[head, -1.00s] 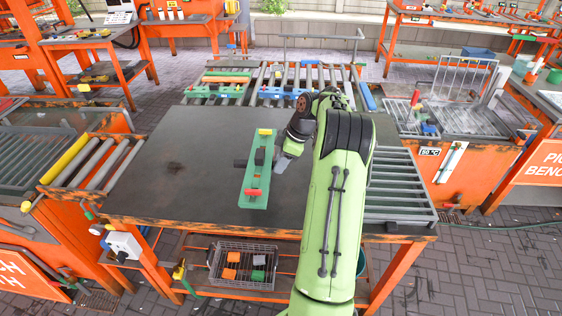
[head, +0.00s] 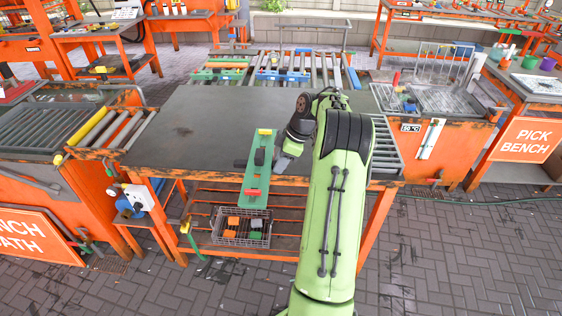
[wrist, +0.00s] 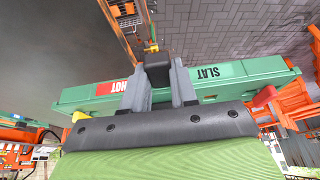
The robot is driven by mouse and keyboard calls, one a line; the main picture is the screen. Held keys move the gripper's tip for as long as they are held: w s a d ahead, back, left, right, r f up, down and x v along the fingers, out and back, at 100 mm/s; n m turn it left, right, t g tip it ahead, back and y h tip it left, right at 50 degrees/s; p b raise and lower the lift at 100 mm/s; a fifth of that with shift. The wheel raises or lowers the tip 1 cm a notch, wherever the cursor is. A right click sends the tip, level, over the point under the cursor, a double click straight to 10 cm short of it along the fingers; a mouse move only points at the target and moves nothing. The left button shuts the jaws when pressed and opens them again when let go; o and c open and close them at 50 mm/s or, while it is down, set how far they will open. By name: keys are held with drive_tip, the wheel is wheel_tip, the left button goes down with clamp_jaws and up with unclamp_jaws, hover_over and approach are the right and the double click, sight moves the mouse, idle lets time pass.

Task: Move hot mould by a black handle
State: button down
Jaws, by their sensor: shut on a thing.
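The long green mould (head: 256,183) has a yellow end piece and a red end piece. In the wrist view its green side (wrist: 235,82) carries a "SLAT" label and a red "HOT" label. My gripper (head: 279,164) is at the mould's right side. In the wrist view my gripper (wrist: 158,88) is shut, with its two fingers on either side of a black handle (wrist: 157,62) at the mould's middle. The mould's near end reaches past the table's front edge.
The dark worktable (head: 205,130) is otherwise clear. Roller racks stand behind, a bench with a "65 °C" display (head: 411,128) is right, and paved floor (head: 450,250) is open in front.

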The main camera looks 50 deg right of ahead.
drive_tip(key=shift+s+a, duration=0.1)
drive_tip(key=shift+a, duration=0.6)
drive_tip(key=shift+w+a+f, duration=0.15)
drive_tip(key=shift+w+f, duration=0.05)
drive_tip(key=a+f+m+h, duration=0.1)
drive_tip(key=a+f, duration=0.4)
drive_tip(key=a, duration=0.5)
drive_tip(key=w+a+f+m+h, duration=0.1)
drive_tip(key=a+f+m, duration=0.3)
drive_tip(key=a, duration=0.6)
drive_tip(key=a+f+m+t, duration=0.1)
drive_tip(key=a+f+m, duration=0.1)
drive_tip(key=a+f, duration=0.5)
drive_tip(key=a, duration=0.4)
drive_tip(key=shift+w+m+h, duration=0.15)
drive_tip(key=shift+m+h, duration=0.25)
